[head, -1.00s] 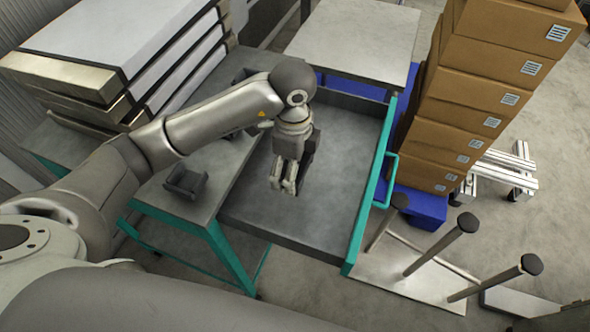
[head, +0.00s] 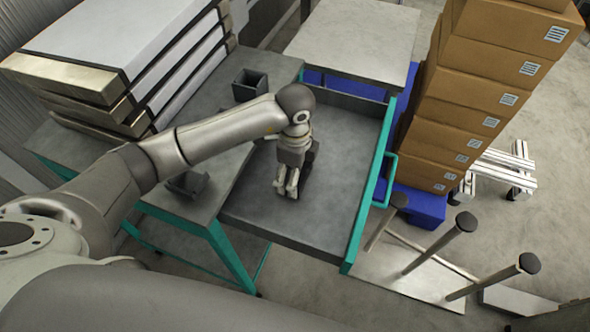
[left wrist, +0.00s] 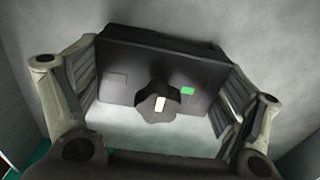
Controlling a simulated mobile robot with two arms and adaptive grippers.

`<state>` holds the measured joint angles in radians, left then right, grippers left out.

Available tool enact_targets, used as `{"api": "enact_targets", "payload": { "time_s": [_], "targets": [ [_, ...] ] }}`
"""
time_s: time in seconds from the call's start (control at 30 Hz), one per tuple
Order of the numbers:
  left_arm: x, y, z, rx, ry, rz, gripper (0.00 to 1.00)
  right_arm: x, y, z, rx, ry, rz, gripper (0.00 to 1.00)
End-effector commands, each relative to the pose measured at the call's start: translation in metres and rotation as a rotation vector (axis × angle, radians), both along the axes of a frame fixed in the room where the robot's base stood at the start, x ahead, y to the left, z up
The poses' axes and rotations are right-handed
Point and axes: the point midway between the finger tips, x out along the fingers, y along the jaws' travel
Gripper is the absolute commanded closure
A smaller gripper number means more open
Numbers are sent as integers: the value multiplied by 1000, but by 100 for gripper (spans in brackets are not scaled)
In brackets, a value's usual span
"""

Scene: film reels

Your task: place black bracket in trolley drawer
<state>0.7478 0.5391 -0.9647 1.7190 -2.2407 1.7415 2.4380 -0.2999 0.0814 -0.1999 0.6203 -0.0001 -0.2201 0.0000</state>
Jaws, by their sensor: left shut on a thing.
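My left gripper (head: 287,190) points down inside the open trolley drawer (head: 335,205), over its grey floor. It is shut on the black bracket (left wrist: 128,72), which sits between its two fingers in the left wrist view. That view shows a dark boxy face with a round knob and a small green patch. In the head view the bracket (head: 308,172) is mostly hidden by the gripper; it is low in the drawer, but I cannot tell whether it touches the floor. My right gripper is not in view.
Two other dark brackets stand on the trolley top, one at the back (head: 250,86) and one partly behind my arm (head: 187,185). The drawer's teal front (head: 372,190) has a handle.

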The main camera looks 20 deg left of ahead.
Motion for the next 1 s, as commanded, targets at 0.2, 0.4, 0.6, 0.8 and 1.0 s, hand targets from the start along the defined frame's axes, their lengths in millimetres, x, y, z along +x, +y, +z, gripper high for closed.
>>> {"api": "enact_targets", "payload": {
  "time_s": [0.2, 0.4, 0.6, 0.8, 1.0],
  "targets": [
    [0, 0, -1, 0, 1, 0, 0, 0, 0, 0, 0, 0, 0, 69],
    [0, 0, -1, 0, 1, 0, 0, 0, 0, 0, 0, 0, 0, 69],
    [1, 0, 12, -1, -4, 0, 0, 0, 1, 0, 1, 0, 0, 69],
    [1, -1, 52, -2, -6, -2, 0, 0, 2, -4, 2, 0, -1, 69],
    [1, 0, 94, -1, -5, 0, 0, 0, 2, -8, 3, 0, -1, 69]
  ]
}}
